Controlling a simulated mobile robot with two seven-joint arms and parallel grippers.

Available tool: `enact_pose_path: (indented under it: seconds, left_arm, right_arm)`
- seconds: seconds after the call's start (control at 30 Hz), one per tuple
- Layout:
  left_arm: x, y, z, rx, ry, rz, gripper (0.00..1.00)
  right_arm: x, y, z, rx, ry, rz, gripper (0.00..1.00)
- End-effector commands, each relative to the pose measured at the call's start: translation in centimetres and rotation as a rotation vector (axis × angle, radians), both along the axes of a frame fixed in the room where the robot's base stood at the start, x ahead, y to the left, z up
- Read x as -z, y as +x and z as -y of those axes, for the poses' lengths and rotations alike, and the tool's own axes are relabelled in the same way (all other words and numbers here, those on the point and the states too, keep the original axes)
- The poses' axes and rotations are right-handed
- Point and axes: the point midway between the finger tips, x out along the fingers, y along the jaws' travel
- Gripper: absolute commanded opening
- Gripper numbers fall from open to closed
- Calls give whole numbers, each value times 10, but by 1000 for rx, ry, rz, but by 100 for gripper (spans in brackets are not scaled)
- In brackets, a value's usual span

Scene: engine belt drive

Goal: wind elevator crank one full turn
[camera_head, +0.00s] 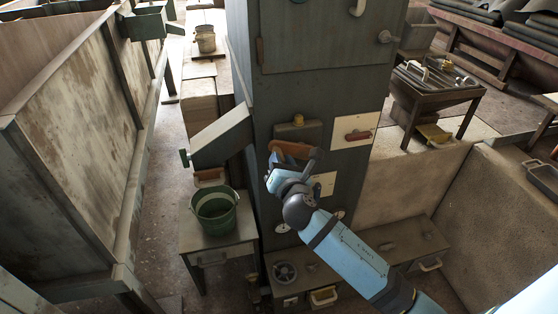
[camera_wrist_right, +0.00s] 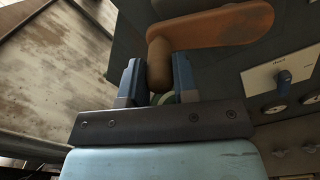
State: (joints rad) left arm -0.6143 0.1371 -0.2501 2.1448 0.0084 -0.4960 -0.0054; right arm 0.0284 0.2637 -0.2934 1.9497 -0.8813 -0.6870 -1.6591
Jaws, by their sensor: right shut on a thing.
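The elevator crank (camera_head: 291,149) is an orange-brown arm on the front of the tall dark grey cabinet (camera_head: 300,95). In the right wrist view the crank arm (camera_wrist_right: 222,25) runs from upper right down to a rounded brown handle (camera_wrist_right: 159,62). My right gripper (camera_head: 281,166) is at the handle, with one blue finger on each side of it, shut on it. The gripper partly hides the crank in the head view. My left gripper is not in view.
A second red-brown handle (camera_head: 358,135) sits on a pale plate right of the crank. A grey chute (camera_head: 222,137) juts out left of the cabinet, above a green bucket (camera_head: 215,211) on a small table. A concrete wall (camera_head: 500,215) stands at the right.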

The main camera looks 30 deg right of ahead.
Motion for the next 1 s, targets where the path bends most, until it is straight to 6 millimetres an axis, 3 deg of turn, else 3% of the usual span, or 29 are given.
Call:
enact_pose_path:
  seconds: [0.03,0.5,1.0]
  left_arm:
    - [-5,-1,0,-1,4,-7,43]
    - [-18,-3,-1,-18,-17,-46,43]
    - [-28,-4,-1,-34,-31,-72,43]
  right_arm:
    - [-10,0,2,1,44,11,0]
    - [-37,-6,26,2,479,118,0]
    - [-52,-15,62,3,932,227,0]
